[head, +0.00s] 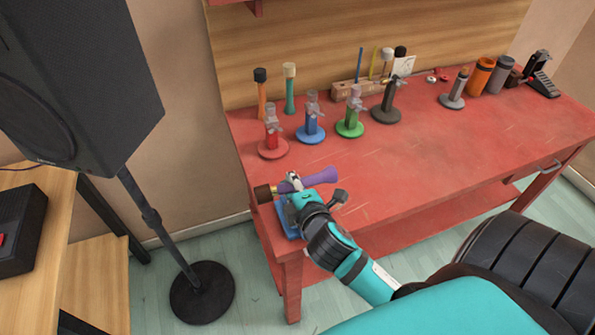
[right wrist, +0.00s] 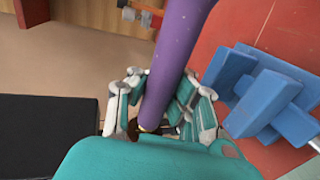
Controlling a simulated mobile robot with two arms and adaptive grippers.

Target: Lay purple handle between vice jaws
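The purple handle (head: 320,178) has a flared end and a dark head at its other end. My right gripper (head: 293,183) is shut around it near the dark head, at the bench's front left corner. In the right wrist view the handle (right wrist: 178,45) runs between the fingers of the gripper (right wrist: 160,100); its head end is mostly hidden by my palm. The blue vice (head: 287,219) is at the bench corner, partly hidden by my gripper. Its blue jaws (right wrist: 262,100) show right of the handle, and the handle is not between them. My left gripper is not in view.
The red workbench (head: 420,160) has red (head: 273,148), blue (head: 310,135) and green (head: 350,128) stands, with more stands and canisters further right. A black speaker (head: 80,80) on a pole stands left. The bench's middle front is clear.

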